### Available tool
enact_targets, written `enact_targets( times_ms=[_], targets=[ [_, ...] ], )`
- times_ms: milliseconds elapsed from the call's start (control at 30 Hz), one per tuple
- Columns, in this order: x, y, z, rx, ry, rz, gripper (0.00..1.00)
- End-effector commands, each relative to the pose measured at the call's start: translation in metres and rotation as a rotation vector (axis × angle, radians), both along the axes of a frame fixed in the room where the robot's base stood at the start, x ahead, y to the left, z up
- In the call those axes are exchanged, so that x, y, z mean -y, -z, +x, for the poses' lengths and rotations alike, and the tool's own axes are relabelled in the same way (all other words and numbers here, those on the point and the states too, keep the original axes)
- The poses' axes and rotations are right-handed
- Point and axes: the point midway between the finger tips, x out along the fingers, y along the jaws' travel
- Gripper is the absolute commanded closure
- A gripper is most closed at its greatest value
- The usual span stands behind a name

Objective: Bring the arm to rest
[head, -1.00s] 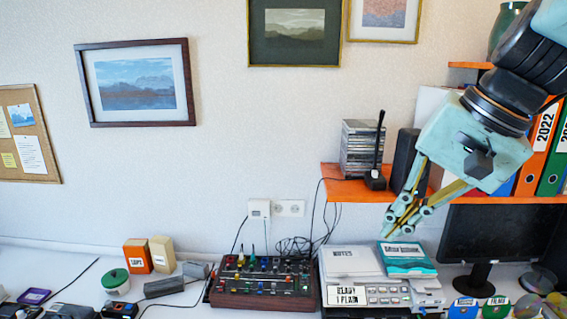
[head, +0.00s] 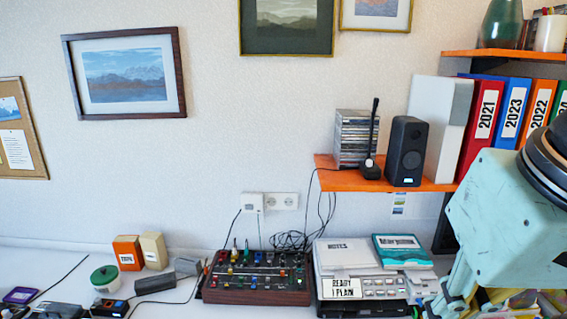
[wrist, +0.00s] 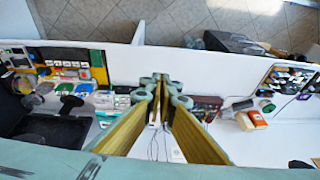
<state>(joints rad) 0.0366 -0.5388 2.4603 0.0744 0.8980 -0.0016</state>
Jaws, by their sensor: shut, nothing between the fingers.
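My gripper (wrist: 161,88) shows in the wrist view with its two yellow-lined fingers brought together at the tips and nothing between them. In the head view my gripper (head: 447,303) is at the lower right, pointing down, with its pale green body large and close to the camera. The fingertips there run to the bottom edge of the picture, so they are partly cut off.
Below are a mixer (head: 258,279) and a device topped with books (head: 402,251).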

Motion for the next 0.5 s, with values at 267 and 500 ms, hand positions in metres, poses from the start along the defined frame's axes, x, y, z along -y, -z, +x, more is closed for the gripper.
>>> enact_targets(
  times_ms=[267, 500],
  targets=[
    [0.008, 0.013, -0.024, 0.018, -0.054, -0.063, 1.0],
    [0.01, 0.015, -0.027, 0.019, -0.061, -0.073, 1.0]
  ],
)
